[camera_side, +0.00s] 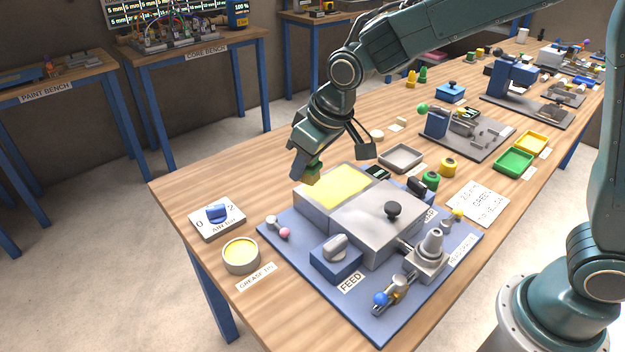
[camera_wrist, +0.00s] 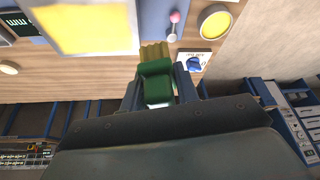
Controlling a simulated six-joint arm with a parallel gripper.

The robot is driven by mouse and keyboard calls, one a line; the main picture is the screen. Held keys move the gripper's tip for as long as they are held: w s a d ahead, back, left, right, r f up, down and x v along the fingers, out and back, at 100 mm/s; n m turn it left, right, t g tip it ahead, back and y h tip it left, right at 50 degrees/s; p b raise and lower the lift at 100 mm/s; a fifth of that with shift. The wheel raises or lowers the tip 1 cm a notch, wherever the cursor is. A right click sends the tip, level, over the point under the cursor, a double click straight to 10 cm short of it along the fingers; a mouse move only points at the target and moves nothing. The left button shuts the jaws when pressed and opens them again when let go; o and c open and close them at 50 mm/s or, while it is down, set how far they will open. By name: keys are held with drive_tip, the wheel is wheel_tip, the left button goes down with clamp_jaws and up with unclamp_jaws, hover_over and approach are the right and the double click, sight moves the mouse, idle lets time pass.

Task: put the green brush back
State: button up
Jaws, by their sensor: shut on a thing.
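My gripper (camera_side: 308,160) is shut on the green brush (camera_wrist: 157,88). The brush has a green block handle and yellowish bristles (camera_wrist: 155,53), which point away from my gripper. In the side view the brush (camera_side: 313,171) hangs in the air near the back left corner of the grey machine box, beside its yellow top (camera_side: 338,187). I cannot tell the exact gap to the box.
The machine stands on a blue base plate (camera_side: 385,328) with a grey lid, a black knob (camera_side: 393,209) and a feed knob (camera_side: 335,250). An air switch (camera_side: 217,215) and grease pot (camera_side: 240,256) lie to its left. The back left table area is bare.

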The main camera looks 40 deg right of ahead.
drive_tip(key=s+a+r+n+g+y, duration=0.2)
drive_tip(key=s+a+n, duration=0.4)
drive_tip(key=a+n, duration=0.1)
drive_tip(key=s+a+r+n+g+y, duration=0.1)
drive_tip(key=s+a+r+n+g, duration=0.15)
drive_tip(key=s+a+n, duration=0.4)
drive_tip(key=shift+n, duration=0.65)
drive_tip(key=f, duration=0.5)
drive_tip(key=w+f, duration=0.1)
drive_tip(key=f, duration=0.4)
drive_tip(key=a+f, duration=0.1)
drive_tip(key=f, duration=0.4)
drive_tip(key=shift+w+f, duration=0.2)
drive_tip(key=shift+f, duration=0.1)
drive_tip(key=shift+f, duration=0.1)
drive_tip(key=shift+f, duration=2)
drive_tip(key=shift+f, duration=0.1)
drive_tip(key=o, duration=1)
drive_tip(key=shift+c, duration=0.2)
